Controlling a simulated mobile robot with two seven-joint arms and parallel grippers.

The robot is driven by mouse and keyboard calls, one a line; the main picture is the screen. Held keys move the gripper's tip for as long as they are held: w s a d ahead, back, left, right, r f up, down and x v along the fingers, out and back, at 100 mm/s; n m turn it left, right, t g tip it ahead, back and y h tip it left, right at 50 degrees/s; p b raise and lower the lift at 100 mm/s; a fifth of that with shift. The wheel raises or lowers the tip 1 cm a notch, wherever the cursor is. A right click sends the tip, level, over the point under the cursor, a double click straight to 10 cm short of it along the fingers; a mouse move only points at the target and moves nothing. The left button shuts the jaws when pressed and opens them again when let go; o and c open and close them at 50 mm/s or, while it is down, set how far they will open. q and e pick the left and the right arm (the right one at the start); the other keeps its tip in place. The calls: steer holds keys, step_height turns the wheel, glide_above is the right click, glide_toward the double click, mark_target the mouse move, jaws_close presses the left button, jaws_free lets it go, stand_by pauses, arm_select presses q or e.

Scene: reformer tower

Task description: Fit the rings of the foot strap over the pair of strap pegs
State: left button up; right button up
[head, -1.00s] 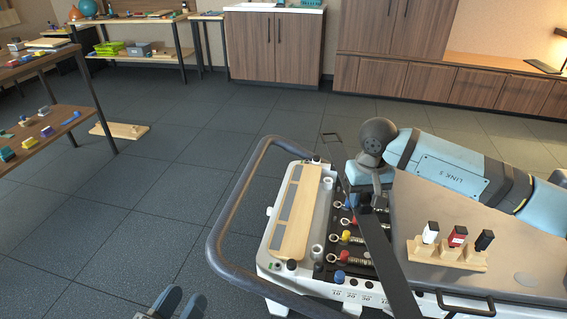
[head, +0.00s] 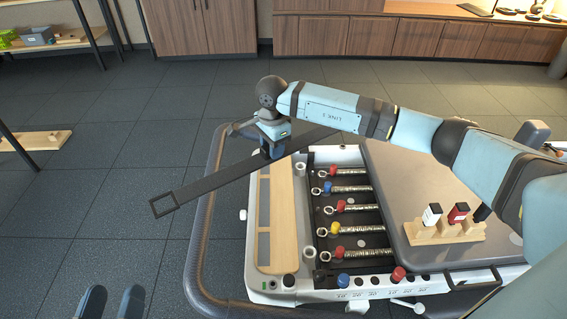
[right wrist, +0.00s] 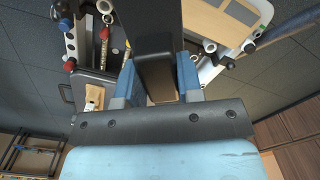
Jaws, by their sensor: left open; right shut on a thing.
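The foot strap is a long dark band with a rectangular ring (head: 164,204) at its left end. My right gripper (head: 272,150) is shut on the strap near its middle, above the far end of the reformer's wooden footplate. The strap's right end passes behind my right arm, so its other ring is hidden. In the right wrist view the dark strap (right wrist: 155,45) runs between the blue fingers. A pale post (head: 309,252) stands beside the footplate; I cannot tell if it is a strap peg. My left gripper (head: 110,303) is open and empty at the bottom left.
The footplate (head: 283,215) lies inside the curved grey rail (head: 205,220). Several springs with coloured ends (head: 345,208) lie to its right. A wooden block with bottles (head: 445,232) stands on the grey carriage (head: 385,165). Open floor lies left of the reformer.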

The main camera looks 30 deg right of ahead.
arm_select(q)
steer(key=shift+s+d+f+h+b, duration=0.15)
steer(key=shift+d+f+h+b, duration=0.25)
steer(key=shift+b, duration=0.75)
arm_select(e)
steer(key=w+d+f+m, duration=0.2)
steer(key=f+m, duration=0.4)
steer(key=m, duration=0.6)
steer(key=w+d+f+m, duration=0.2)
steer(key=d+f+m, duration=0.2)
steer(key=m, duration=0.8)
step_height(320, 180, down, 2)
steer(key=shift+w+d+f+m, duration=0.15)
steer(key=shift+w+f+m, duration=0.05)
steer(key=shift+m, duration=0.1)
arm_select(q)
steer(key=shift+a, duration=0.1)
arm_select(e)
step_height(320, 180, down, 10)
steer(key=b, duration=0.4)
steer(key=shift+r+b, duration=0.2)
steer(key=shift+b, duration=0.2)
steer(key=shift+f+b, duration=0.55)
steer(key=shift+f, duration=0.55)
arm_select(q)
steer(key=f, duration=0.2)
steer(key=f+m+g, duration=0.1)
steer(key=f, duration=0.1)
steer(key=w+f+m+g, duration=0.1)
steer(key=f, duration=0.1)
